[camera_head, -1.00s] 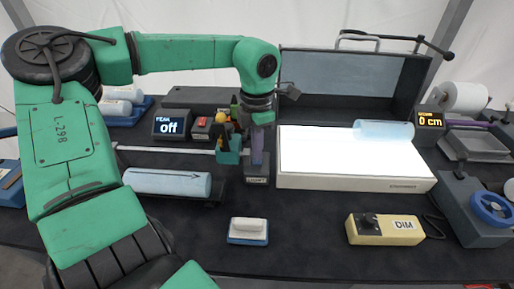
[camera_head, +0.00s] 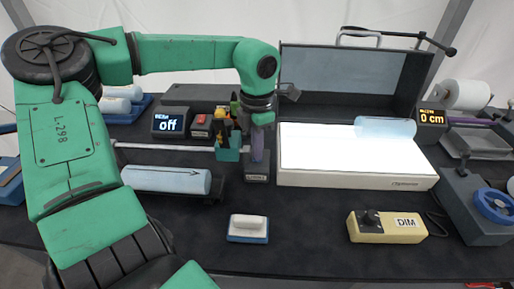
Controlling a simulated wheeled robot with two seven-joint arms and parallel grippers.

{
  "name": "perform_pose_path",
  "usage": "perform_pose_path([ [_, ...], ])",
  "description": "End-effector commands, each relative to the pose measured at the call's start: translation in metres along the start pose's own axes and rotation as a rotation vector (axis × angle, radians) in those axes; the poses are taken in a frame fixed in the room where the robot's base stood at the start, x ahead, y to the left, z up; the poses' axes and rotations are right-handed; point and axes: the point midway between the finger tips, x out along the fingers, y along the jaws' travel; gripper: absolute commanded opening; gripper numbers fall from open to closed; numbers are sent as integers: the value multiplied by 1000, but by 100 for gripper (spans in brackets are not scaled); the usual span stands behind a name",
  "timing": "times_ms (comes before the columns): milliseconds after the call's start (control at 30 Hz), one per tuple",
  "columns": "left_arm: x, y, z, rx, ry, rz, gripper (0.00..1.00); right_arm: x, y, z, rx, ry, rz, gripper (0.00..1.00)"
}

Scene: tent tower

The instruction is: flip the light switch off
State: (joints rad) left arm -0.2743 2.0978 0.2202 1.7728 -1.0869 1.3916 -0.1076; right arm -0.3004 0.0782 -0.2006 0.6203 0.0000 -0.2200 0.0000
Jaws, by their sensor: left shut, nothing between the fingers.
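A small dark box with a label on its front (camera_head: 257,178) stands just left of the lit light box; it looks like the light switch. My left gripper (camera_head: 257,160) points down over this box, shut and empty, with its narrow purplish tip at or just above the top. The gripper hides the switch's top, so I cannot tell the lever's position or whether they touch. The white panel of the light box (camera_head: 350,160) glows brightly. My right gripper is not in view.
A teal tool cup (camera_head: 228,150) stands close left of the gripper. A blue roll (camera_head: 166,180) lies left, and a pale blue cylinder (camera_head: 388,128) rests on the light box. A yellow DIM box (camera_head: 386,226) and a white-topped block (camera_head: 248,228) stand in front.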

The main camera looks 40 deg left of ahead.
Motion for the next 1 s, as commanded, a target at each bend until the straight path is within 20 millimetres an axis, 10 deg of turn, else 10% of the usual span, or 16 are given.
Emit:
perform_pose_path([
  [600,7,0,0,0,1,0,0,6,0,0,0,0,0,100],
  [1000,-32,0,0,0,0,1,0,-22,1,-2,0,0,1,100],
])
